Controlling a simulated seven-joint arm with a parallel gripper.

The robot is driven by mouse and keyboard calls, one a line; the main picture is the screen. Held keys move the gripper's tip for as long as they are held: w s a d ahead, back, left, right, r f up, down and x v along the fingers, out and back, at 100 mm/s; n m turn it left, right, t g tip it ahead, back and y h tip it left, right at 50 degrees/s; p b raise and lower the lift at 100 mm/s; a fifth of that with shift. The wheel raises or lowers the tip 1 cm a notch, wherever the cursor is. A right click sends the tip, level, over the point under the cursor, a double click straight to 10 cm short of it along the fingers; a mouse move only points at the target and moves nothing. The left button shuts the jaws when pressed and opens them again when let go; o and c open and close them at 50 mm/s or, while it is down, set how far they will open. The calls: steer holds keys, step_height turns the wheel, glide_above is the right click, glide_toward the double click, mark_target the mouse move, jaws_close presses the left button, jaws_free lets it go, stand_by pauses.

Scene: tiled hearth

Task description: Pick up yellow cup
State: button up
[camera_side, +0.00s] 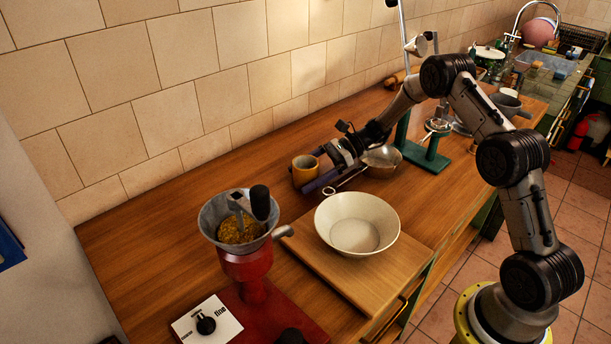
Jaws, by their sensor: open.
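The yellow cup (305,169) stands upright on the wooden counter, near the tiled wall. My gripper (312,174) is open and low over the counter, reaching in from the right. Its fingers are at the cup: one finger shows on the near side, in front of the cup's lower part, and the other reaches toward its right side. I cannot tell whether either finger touches the cup. The cup's lower right part is partly hidden by my gripper.
A metal strainer (382,158) lies just right of my gripper. A white bowl (357,222) sits on a wooden board (318,256) in front. A red grinder (247,268) stands at the left front. A green stand (425,156) is further right. The counter left of the cup is clear.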

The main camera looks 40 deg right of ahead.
mark_target(295, 169)
steer(key=c, duration=1.5)
steer(key=shift+r, duration=0.1)
steer(key=shift+r, duration=0.5)
step_height(295, 169, up, 2)
steer(key=shift+r, duration=0.2)
steer(key=s+r, duration=0.3)
steer(key=s, duration=0.1)
steer(key=s+r, duration=0.3)
steer(key=s, duration=0.2)
steer(key=s+r, duration=0.3)
steer(key=s, duration=0.2)
steer(key=shift+a+r, duration=0.15)
steer(key=shift+r, duration=0.1)
